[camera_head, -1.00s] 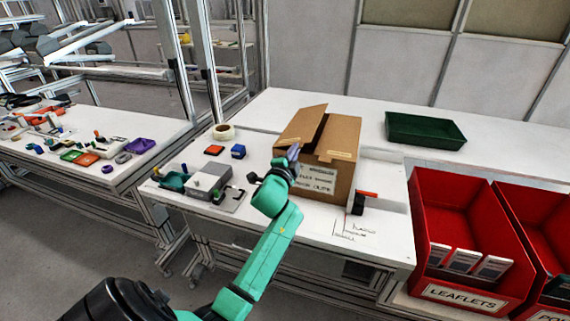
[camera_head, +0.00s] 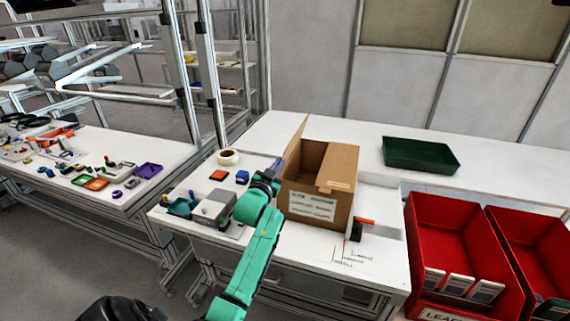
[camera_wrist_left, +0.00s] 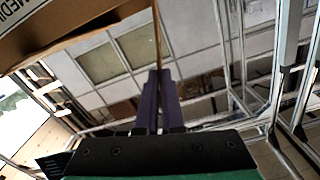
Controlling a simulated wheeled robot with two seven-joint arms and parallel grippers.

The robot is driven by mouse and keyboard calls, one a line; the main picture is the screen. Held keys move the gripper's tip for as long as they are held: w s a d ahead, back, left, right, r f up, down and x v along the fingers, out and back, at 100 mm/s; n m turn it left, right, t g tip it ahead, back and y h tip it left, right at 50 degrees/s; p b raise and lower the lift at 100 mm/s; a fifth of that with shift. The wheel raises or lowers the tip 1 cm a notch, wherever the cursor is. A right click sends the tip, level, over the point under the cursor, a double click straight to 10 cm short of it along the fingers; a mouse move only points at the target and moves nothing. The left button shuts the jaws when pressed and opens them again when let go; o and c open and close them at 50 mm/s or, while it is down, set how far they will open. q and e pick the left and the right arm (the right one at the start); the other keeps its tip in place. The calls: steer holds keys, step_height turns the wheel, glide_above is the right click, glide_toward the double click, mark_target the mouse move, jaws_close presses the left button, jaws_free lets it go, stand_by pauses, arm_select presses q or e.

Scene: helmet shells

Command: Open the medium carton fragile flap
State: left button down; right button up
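The brown medium carton (camera_head: 312,207) stands upright on the white table, with a label on its front. Its left flap (camera_head: 293,142) stands raised, close to vertical, and the carton's inside shows dark beside it. Its right flap (camera_head: 338,166) still lies partly over the opening. In the left wrist view the carton (camera_wrist_left: 60,32) is at the upper left, with part of a printed word. My left gripper (camera_head: 279,167) is at the carton's left side. Its purple fingers (camera_wrist_left: 158,95) are close together around the flap's thin edge (camera_wrist_left: 157,38). My right gripper is not in view.
A grey box-shaped device (camera_head: 212,208) and a tape roll (camera_head: 228,157) lie left of the carton. A black and orange tool (camera_head: 357,229) is close to its right. A green tray (camera_head: 420,154) stands at the back right; red bins (camera_head: 450,250) stand in front of it.

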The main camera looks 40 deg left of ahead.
arm_select(q)
steer(key=shift+s+a+n+p, duration=0.25)
steer(key=shift+a+n+p, duration=0.1)
steer(key=shift+a+n, duration=0.6)
steer(key=shift+s+a+n+p, duration=0.3)
steer(key=shift+a+n, duration=0.3)
steer(key=shift+n, duration=0.5)
steer(key=shift+s+a+n+p, duration=0.25)
steer(key=shift+a+n+p, duration=0.1)
steer(key=shift+a+n, duration=0.6)
steer(key=shift+d+f, duration=0.1)
steer(key=shift+d, duration=0.05)
steer(key=c, duration=1)
jaws_free()
steer(key=shift+c, duration=0.2)
steer(key=b+v, duration=0.3)
steer(key=v, duration=1.1)
steer(key=shift+s, duration=0.25)
